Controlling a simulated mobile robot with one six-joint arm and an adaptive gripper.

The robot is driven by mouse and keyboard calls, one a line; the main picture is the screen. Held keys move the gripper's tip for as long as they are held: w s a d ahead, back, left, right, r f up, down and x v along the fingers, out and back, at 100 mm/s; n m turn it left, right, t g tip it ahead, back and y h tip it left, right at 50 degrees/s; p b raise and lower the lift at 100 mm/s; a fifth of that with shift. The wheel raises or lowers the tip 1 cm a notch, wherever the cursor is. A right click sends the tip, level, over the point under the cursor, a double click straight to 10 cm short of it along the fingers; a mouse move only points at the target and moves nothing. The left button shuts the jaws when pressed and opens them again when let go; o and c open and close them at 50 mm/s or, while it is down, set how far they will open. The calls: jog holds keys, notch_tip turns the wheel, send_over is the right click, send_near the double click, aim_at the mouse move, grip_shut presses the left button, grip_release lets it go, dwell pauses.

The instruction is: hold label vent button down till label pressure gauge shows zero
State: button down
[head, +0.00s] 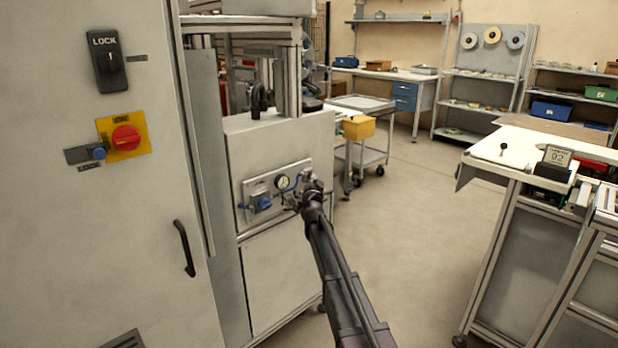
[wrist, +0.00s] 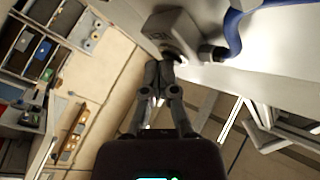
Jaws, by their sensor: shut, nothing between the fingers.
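The pressure gauge (head: 282,183), a small round white dial, sits on a pale panel on the front of the grey machine cabinet. Its needle is too small to read. My gripper (head: 311,190) is at the right end of this panel, just right of the gauge, and covers what lies behind it. In the wrist view my gripper (wrist: 159,64) is shut and empty, its fingertips at the dark round part, seemingly the vent button (wrist: 171,48), on a grey block. The fingertips look to be touching it or very close; I cannot tell whether it is pressed in.
A blue knob (head: 264,203) is left of the gauge. A blue hose (wrist: 231,35) leaves the block in the wrist view. A tall cabinet with a red switch (head: 126,138) stands at left. A workbench (head: 533,150) stands at right, with open floor between.

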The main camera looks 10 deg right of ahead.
jog(key=shift+s+d, duration=0.1)
jog(key=shift+s, duration=0.05)
jog(key=shift+s+d, duration=0.35)
jog(key=shift+s, duration=0.15)
jog(key=shift+s+d, duration=0.1)
jog(key=shift+s+d, duration=0.7)
jog(key=shift+s, duration=0.25)
jog(key=shift+s+d, duration=0.7)
jog(key=shift+s, duration=0.25)
